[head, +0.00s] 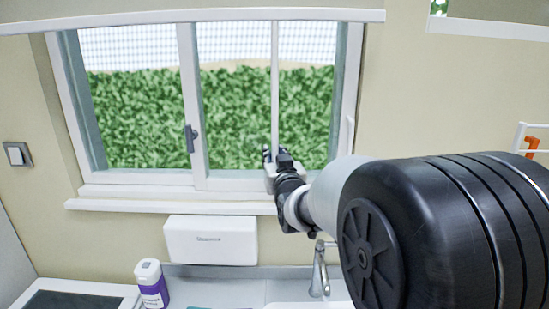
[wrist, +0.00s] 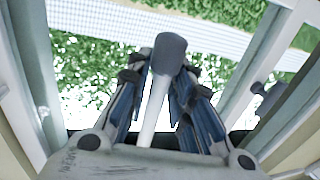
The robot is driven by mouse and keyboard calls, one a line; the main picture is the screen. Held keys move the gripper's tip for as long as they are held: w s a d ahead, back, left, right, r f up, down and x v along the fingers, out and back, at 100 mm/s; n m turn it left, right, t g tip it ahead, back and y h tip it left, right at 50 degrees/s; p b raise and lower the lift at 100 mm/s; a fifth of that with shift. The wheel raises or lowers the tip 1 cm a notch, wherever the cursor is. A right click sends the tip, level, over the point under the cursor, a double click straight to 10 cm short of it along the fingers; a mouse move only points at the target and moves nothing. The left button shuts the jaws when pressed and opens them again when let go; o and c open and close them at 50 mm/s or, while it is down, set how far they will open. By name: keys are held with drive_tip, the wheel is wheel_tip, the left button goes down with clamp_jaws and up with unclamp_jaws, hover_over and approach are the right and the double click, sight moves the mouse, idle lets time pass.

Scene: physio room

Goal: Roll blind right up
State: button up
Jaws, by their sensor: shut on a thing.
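A white bar (head: 150,22) runs across the top of the window in the head view. It belongs to the blind, but I cannot tell whether it is the hem or the casing. A thin white pull rod (head: 275,85) hangs straight down from it in front of the right pane. My gripper (head: 272,160) is at the rod's lower end, just above the sill. In the wrist view the rod (wrist: 153,115), with its dark grey end (wrist: 171,52), lies between the fingers (wrist: 165,95). My gripper is shut on it.
The window frame (head: 188,100) has a dark handle (head: 190,138). The sill (head: 150,205) is clear left of my gripper. Below are a white dispenser box (head: 210,240), a purple-labelled bottle (head: 151,283) and a tap (head: 319,270). An orange item (head: 531,147) is at the right.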

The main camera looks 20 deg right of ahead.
sight(275, 10)
clamp_jaws()
drive_tip(key=shift+w, duration=0.1)
drive_tip(key=shift+r, duration=0.15)
wheel_tip(275, 10, up, 34)
drive_tip(key=p, duration=1.6)
drive_tip(key=shift+w+r, duration=0.1)
drive_tip(key=shift+r, duration=0.05)
